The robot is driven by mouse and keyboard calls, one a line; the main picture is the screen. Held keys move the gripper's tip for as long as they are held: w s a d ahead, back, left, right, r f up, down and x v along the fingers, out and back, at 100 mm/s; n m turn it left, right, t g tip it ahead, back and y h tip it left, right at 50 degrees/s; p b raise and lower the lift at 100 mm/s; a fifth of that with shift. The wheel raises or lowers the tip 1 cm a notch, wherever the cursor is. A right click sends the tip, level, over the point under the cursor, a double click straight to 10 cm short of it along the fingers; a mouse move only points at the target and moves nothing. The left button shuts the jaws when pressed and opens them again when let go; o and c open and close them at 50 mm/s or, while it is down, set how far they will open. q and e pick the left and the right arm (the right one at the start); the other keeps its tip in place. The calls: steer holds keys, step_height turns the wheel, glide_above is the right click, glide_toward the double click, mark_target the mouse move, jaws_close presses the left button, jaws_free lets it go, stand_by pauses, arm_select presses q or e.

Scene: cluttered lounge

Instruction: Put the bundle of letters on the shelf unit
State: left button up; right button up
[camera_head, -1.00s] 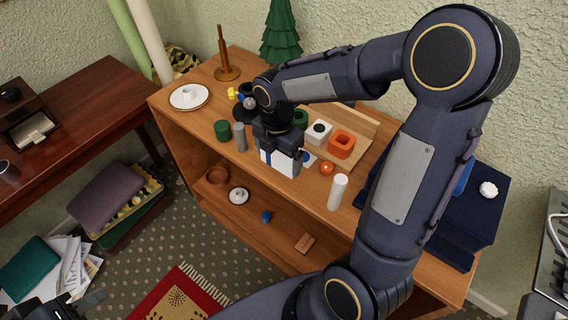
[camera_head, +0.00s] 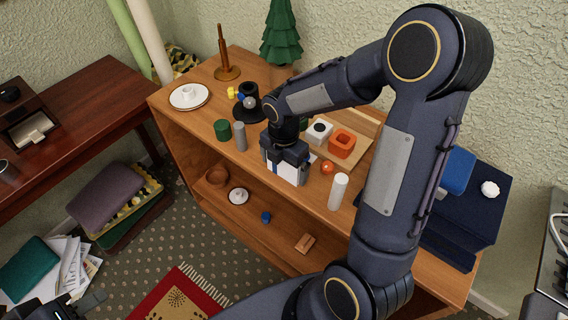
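The bundle of letters (camera_head: 283,172) is white with a blue band. It is between the fingers of my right gripper (camera_head: 286,168), which looks shut on it and hides its upper part. The bundle is at the front edge of the wooden shelf unit's top, in front of the upper opening. I cannot tell whether it touches the top. The shelf unit (camera_head: 188,128) has a crowded top and an open lower shelf. My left gripper (camera_head: 78,304) is at the bottom left corner, partly cut off, away from the shelf unit; its opening is unclear.
Near the bundle on the top stand a grey cylinder (camera_head: 240,137), a green cup (camera_head: 222,130), a red ball (camera_head: 327,167), a white cylinder (camera_head: 338,191) and an orange block (camera_head: 342,144). The lower shelf holds a brown bowl (camera_head: 217,175) and small items.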

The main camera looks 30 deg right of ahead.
steer(key=shift+r, duration=0.25)
step_height(320, 180, up, 10)
steer(key=shift+r+p, duration=0.2)
steer(key=shift+p, duration=0.5)
steer(key=shift+s+r, duration=0.1)
steer(key=shift+r, duration=0.6)
steer(key=s+a+r+m+t+y, duration=0.1)
steer(key=s+a+m+t+y, duration=0.1)
steer(key=s+m, duration=0.6)
steer(key=s+a+r+m+t+y, duration=0.1)
steer(key=s+m, duration=0.7)
steer(key=m, duration=0.8)
steer(key=a+t, duration=0.1)
steer(key=t, duration=0.1)
steer(key=shift+s+r+t+y, duration=0.25)
steer(key=shift+s+t+y, duration=0.05)
steer(key=shift+s+y, duration=0.1)
